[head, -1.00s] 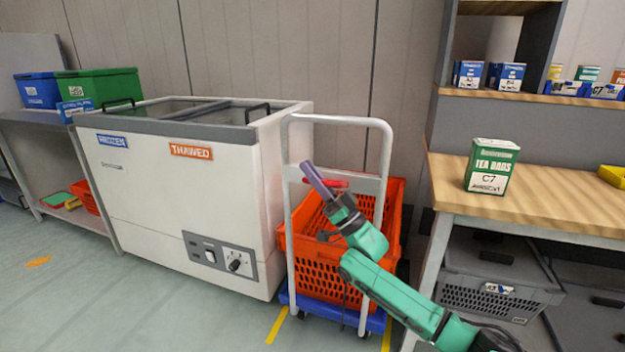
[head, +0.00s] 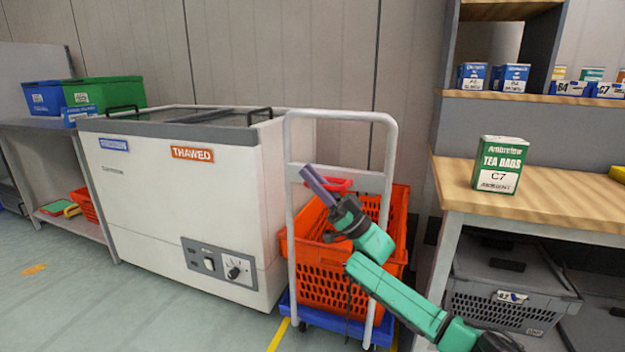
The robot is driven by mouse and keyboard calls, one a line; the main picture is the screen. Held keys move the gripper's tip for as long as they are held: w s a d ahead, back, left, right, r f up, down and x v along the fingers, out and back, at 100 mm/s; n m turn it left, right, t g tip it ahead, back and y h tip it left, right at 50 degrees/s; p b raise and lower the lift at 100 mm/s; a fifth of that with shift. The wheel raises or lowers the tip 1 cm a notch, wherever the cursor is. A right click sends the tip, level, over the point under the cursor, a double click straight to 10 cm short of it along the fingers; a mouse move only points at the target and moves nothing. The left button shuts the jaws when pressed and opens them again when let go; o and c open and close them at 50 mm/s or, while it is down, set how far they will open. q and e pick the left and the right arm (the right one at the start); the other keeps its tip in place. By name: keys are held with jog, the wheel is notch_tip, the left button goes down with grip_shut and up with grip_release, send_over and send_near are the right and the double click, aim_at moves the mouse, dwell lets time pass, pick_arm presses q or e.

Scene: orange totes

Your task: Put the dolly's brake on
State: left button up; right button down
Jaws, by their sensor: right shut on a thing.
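The dolly (head: 388,228) has a white tubular push handle and a blue base (head: 332,318). It stands upright between the freezer and the shelf table. A red lever (head: 342,184) sits at the handle's crossbar. My right gripper (head: 312,178) crosses in front of the red lever and is shut on it, its purple-grey fingers pointing up and left past the bar. The fingers hide the middle of the lever. My left gripper is out of view.
Orange totes (head: 325,285) are stacked on the dolly. A white freezer (head: 185,215) stands close at its left. A wooden table (head: 560,205) with a green tea tin (head: 500,165) is at the right, with a grey crate (head: 508,298) below.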

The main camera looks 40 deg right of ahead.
jog(key=shift+f, duration=0.1)
jog(key=c, duration=0.8)
grip_release()
jog(key=shift+c, duration=0.2)
jog(key=p+v, duration=0.1)
jog(key=v, duration=1.3)
jog(key=shift+f, duration=0.15)
jog(key=shift+s+d, duration=0.15)
